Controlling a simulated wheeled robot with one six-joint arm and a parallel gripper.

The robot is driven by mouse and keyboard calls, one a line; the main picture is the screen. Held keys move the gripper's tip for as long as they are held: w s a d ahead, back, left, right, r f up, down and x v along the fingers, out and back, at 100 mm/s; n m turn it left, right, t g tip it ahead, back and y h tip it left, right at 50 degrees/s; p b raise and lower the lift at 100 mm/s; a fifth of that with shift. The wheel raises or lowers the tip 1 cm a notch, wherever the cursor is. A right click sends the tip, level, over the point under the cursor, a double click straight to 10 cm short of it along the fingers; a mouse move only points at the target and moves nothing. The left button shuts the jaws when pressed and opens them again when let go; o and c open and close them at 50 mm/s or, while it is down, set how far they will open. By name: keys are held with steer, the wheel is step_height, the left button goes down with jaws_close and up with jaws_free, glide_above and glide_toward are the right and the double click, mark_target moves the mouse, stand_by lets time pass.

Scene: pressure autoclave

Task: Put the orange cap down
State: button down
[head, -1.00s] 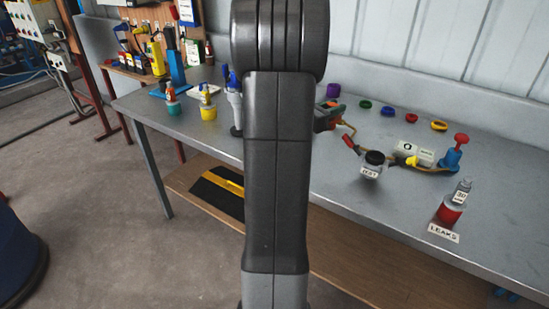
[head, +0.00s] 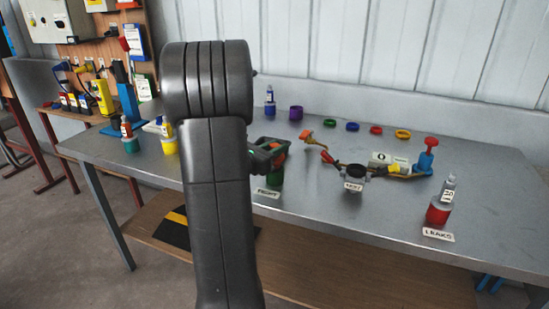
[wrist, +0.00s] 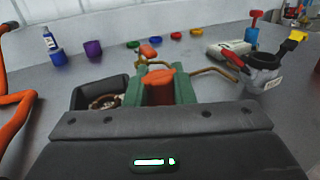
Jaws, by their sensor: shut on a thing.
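My gripper (head: 270,152) is over the middle of the grey bench in the head view. In the wrist view its green fingers (wrist: 161,88) are shut on the orange cap (wrist: 161,86). The cap sits upright between them, and its lower part is hidden by the gripper body. In the head view only a little orange shows at the jaws. A green pot (head: 275,178) stands just below my gripper, with a white label (head: 267,193) in front that is hard to read. I cannot tell whether the cap touches anything below.
A labelled pot (head: 352,176) with red and yellow side fittings stands to the right. Behind lie an orange-and-brass piece (head: 305,135) and several coloured rings (head: 376,130). A red pot (head: 438,213) stands by the LEAKS label (head: 438,235). Open bench (head: 330,222) lies in front.

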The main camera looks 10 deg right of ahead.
step_height(320, 180, down, 3)
steer(key=shift+r, duration=0.15)
steer(key=shift+f+b, duration=0.35)
steer(key=shift+b, duration=0.2)
steer(key=shift+f, duration=0.1)
steer(key=c, duration=1.2)
jaws_free()
steer(key=shift+c, duration=0.2)
